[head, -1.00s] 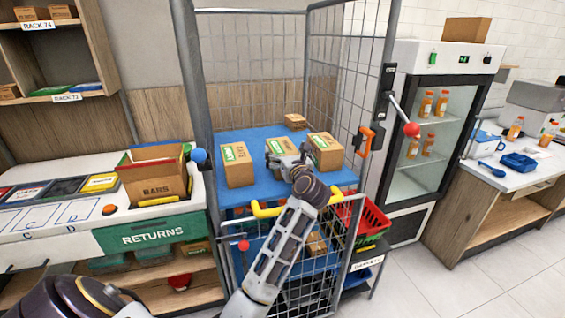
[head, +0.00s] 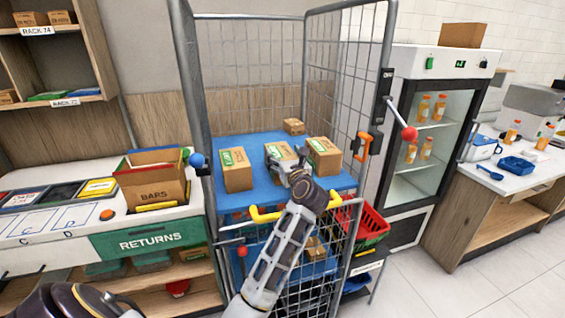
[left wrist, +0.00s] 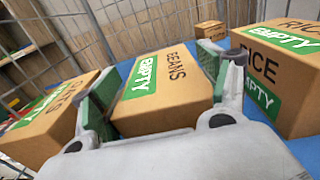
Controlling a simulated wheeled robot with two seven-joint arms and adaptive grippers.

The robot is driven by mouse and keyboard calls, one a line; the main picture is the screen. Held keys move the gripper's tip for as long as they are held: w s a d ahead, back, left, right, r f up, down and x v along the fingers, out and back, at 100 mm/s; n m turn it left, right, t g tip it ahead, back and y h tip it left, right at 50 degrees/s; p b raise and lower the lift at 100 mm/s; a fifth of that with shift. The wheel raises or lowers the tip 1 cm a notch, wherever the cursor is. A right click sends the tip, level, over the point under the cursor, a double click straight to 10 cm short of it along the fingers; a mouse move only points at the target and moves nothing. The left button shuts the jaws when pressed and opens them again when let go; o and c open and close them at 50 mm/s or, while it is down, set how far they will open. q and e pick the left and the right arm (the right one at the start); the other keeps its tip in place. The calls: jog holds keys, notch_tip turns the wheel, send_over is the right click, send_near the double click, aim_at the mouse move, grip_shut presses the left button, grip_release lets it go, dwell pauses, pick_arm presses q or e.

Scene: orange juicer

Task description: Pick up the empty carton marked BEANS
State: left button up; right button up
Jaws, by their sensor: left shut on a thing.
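The carton marked BEANS (left wrist: 170,90), brown with a green EMPTY label, sits on the cage trolley's blue shelf (head: 205,205). In the head view the carton (head: 280,152) is the middle one of the front row, partly hidden by my gripper. My left gripper (head: 287,162) is shut on it; in the left wrist view its fingers (left wrist: 155,92) press on both sides of the carton. I cannot tell whether the carton is clear of the shelf. My right gripper is not identifiable in view.
A carton marked RICE (left wrist: 275,75) stands close on the right and another EMPTY carton (left wrist: 50,120) on the left. A smaller carton (head: 293,127) is behind. Wire mesh walls (head: 345,90) enclose the shelf. A yellow handle (head: 265,215) crosses the front.

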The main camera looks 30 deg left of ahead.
pick_arm(q)
jog(key=shift+r, duration=0.4)
notch_tip(320, 180, up, 7)
jog(key=shift+r, duration=1.1)
pick_arm(e)
jog(key=shift+d+f, duration=0.15)
jog(key=shift+s, duration=0.2)
